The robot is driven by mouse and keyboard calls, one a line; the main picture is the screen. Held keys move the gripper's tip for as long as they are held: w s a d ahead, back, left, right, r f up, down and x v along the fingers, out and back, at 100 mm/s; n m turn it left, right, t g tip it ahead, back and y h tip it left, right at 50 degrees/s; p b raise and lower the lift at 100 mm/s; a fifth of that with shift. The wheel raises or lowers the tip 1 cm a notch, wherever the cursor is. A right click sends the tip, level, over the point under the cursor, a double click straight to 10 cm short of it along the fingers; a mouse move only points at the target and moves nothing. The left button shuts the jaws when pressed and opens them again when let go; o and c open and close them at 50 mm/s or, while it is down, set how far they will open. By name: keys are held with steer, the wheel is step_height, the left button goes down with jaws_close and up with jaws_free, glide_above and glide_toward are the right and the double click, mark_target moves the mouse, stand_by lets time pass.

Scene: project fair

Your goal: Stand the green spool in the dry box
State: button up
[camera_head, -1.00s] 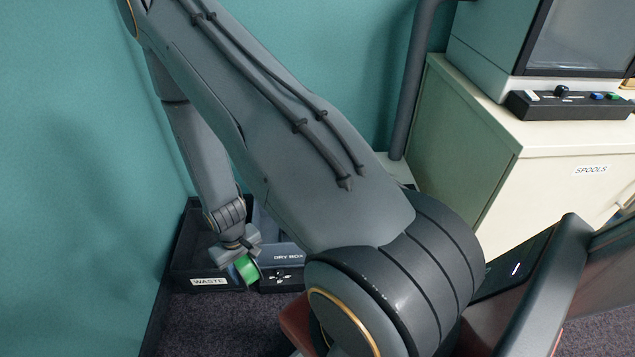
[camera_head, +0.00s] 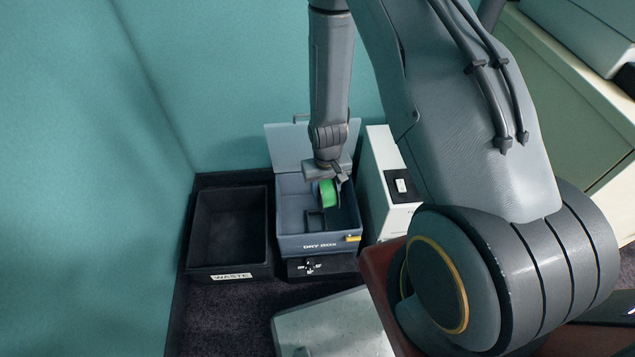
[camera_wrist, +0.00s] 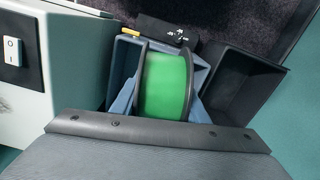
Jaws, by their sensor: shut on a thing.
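The green spool (camera_head: 328,193), with dark flanges, is held in my gripper (camera_head: 328,176), which is shut on it. In the head view the spool shows over the opening of the dry box (camera_head: 318,241); I cannot tell whether it touches the floor of the box. The box is blue-grey, labelled DRY BOX, with its pale lid (camera_head: 288,148) raised at the back. In the wrist view the green spool (camera_wrist: 165,84) fills the middle, in front of the dry box (camera_wrist: 124,62), and hides much of its inside.
A black WASTE bin (camera_head: 229,262) stands empty left of the box. A white unit with a switch (camera_head: 377,158) stands close on its right. A dial panel (camera_head: 335,266) is at the box's front. A grey slab (camera_head: 335,330) lies nearer me.

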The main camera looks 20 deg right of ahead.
steer(key=w+f+m+b, duration=0.2)
steer(key=w+f+b, duration=0.7)
steer(key=w+b, duration=0.35)
steer(key=f+b, duration=0.4)
steer(key=f, duration=0.3)
steer(key=f+b, duration=0.5)
steer(key=f, duration=0.1)
steer(key=s+f+b, duration=0.1)
steer(key=f+b, duration=0.4)
steer(key=f, duration=0.2)
steer(key=shift+d+f, duration=0.3)
steer(key=shift+f, duration=0.05)
steer(key=shift+s, duration=0.15)
steer(key=shift+f+b, duration=0.4)
steer(key=shift+f, duration=0.9)
stand_by(0.4)
steer(key=o, duration=1.4)
